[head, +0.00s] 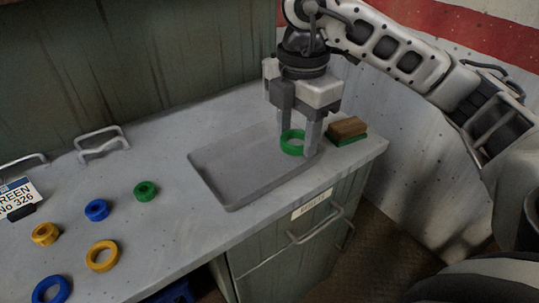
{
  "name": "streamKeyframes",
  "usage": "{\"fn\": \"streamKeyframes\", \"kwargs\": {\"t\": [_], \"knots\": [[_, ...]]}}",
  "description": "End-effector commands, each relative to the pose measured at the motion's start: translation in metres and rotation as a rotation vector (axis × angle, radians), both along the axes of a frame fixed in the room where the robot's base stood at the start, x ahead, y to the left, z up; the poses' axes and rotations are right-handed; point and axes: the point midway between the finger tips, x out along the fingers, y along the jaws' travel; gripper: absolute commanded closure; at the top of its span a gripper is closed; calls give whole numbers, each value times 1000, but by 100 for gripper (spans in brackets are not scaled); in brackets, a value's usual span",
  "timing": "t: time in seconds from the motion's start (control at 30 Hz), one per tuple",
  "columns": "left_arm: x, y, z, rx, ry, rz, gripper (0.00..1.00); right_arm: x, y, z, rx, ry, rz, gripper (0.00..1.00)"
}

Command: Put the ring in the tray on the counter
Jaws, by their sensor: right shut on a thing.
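A green ring (291,147) is held between the fingers of my right gripper (296,135). It is over the right end of the grey tray (230,180) on the counter. I cannot tell whether the ring touches the tray floor or hangs just above it. The tray looks otherwise empty. Another, darker green ring (145,191) lies on the counter left of the tray. My left gripper does not show.
Blue and yellow rings lie at the left: a blue ring (97,210), a small yellow ring (45,234), a large yellow ring (102,256) and a large blue ring (52,290). A brown-and-green block (346,131) sits right of the gripper. A sign (18,199) stands far left.

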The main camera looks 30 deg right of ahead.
Motion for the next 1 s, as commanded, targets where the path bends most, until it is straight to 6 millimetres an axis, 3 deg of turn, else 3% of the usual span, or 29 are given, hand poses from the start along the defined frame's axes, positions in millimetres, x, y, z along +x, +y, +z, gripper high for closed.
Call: {"fn": "streamKeyframes", "kwargs": {"t": [0.3, 0.5, 0.83, 1.0], "knots": [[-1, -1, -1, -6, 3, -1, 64, 69, -36, -34, 1, 5, -4, 75], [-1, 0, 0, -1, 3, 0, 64, 95, -49, -72, 0, 4, 0, 75], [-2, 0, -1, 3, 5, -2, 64, 113, -58, -96, -1, 2, 3, 75], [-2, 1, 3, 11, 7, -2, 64, 111, -57, -119, -1, 3, 3, 75]]}}
